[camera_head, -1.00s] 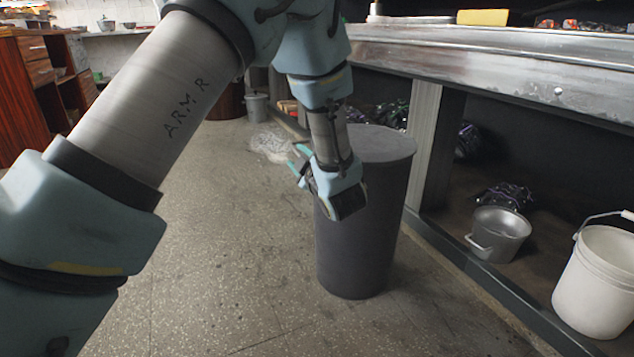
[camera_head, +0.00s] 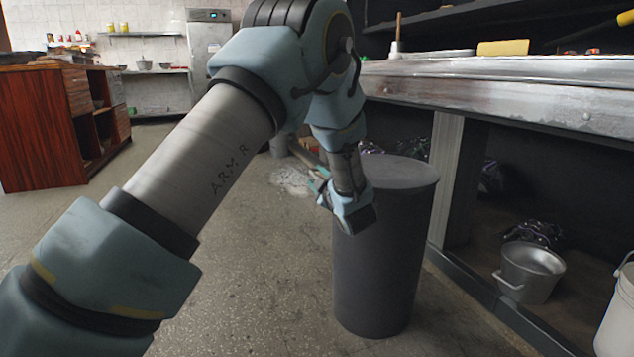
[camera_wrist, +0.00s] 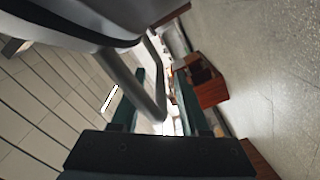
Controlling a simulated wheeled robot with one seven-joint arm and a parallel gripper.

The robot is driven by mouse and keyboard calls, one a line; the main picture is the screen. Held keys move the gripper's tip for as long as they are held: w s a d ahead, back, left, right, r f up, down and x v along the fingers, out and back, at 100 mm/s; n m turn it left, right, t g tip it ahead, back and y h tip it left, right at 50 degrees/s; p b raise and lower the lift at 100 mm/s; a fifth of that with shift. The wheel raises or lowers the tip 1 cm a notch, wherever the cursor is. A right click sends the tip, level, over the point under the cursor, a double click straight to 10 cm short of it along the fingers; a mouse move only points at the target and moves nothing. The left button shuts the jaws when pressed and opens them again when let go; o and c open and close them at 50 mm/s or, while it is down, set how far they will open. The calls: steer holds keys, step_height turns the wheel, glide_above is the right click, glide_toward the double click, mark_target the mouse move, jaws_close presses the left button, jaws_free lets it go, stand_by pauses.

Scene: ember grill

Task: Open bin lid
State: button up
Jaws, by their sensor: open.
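The bin (camera_head: 378,265) is a tall dark grey cylinder standing upright on the floor in the head view. Its flat round lid (camera_head: 408,172) is down on top. My gripper (camera_head: 317,179) is open at the bin's upper left side, just below the lid's height, with its fingers facing left. My forearm hides part of the lid's left edge. In the wrist view, a grey bar (camera_wrist: 133,80) bends into a loop and passes between the open fingers of my gripper (camera_wrist: 165,112). It appears joined to a rounded grey body above; I cannot tell whether the fingers touch it.
A metal counter (camera_head: 480,95) runs along the right above a dark shelf. A metal pot (camera_head: 530,272) and a white bucket (camera_head: 617,315) stand at the right. A wooden cabinet (camera_head: 40,125) is at the back left. The floor left of the bin is mostly clear.

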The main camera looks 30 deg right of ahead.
steer(key=shift+w, duration=0.2)
steer(key=shift+c, duration=0.2)
steer(key=c, duration=0.6)
jaws_close()
steer(key=shift+f, duration=0.1)
